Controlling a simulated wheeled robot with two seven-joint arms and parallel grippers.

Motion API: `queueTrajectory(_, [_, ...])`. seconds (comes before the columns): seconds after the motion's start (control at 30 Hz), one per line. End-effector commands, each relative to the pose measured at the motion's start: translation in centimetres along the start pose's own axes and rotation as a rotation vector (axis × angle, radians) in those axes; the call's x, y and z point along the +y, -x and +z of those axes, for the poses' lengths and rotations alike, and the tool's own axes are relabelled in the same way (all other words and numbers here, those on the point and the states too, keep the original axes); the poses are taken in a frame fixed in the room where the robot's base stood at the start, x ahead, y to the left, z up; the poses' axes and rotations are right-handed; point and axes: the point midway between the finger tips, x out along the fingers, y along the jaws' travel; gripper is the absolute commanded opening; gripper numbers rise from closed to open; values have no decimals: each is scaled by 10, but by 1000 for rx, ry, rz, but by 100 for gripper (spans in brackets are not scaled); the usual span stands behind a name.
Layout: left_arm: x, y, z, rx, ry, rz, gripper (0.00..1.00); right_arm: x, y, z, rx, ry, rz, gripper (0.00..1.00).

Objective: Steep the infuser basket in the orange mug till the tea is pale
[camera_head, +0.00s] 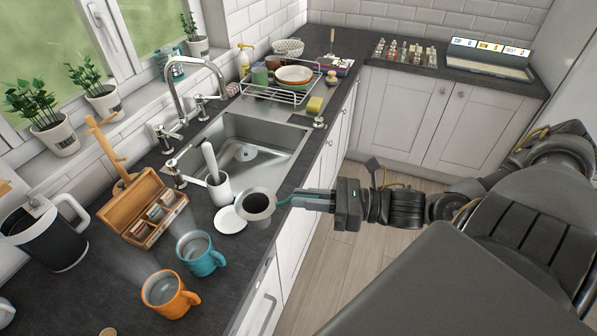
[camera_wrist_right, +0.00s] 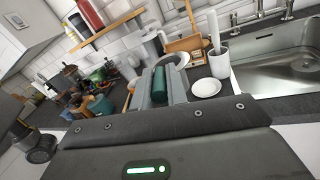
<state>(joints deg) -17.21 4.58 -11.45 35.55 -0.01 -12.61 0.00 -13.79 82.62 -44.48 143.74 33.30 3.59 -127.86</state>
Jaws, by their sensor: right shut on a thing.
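My right gripper (camera_head: 290,199) is shut on the green handle of the grey infuser basket (camera_head: 257,205). The basket is held at the worktop's front edge, overlapping the white saucer (camera_head: 231,220) in the head view. In the right wrist view the green handle (camera_wrist_right: 159,85) lies between the fingers. The orange mug (camera_head: 170,297) stands upright at the lower left, apart from the basket. Clear-looking liquid shows inside it, with faint steam above. My left gripper is not in view.
A teal mug (camera_head: 201,254) stands between the basket and the orange mug. A wooden tea box (camera_head: 141,207), a kettle (camera_head: 45,235) and a white holder (camera_head: 219,190) stand behind. The sink (camera_head: 254,147) is farther back. Bare worktop lies around the mugs.

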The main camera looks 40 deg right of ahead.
Motion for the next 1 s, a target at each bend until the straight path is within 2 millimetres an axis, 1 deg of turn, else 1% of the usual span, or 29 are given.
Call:
queueTrajectory(0.03, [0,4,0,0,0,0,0,2,2,2,0,0,0,0])
queueTrajectory(0.27, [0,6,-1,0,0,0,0,3,4,2,-1,1,0,0])
queueTrajectory(0.37, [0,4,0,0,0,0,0,3,2,-2,-4,0,-1,0])
queueTrajectory(0.43, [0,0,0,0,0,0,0,3,-4,-7,-7,-1,-5,0])
queueTrajectory(0.57, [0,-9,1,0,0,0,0,2,-22,-22,-15,-3,-20,0])
queueTrajectory(0.67, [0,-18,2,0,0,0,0,-2,-40,-34,-22,-4,-45,0])
queueTrajectory(0.8, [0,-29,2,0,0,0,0,-11,-64,-50,-30,-5,-97,0])
queueTrajectory(1.0, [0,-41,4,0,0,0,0,-30,-85,-68,-43,-5,-181,0])
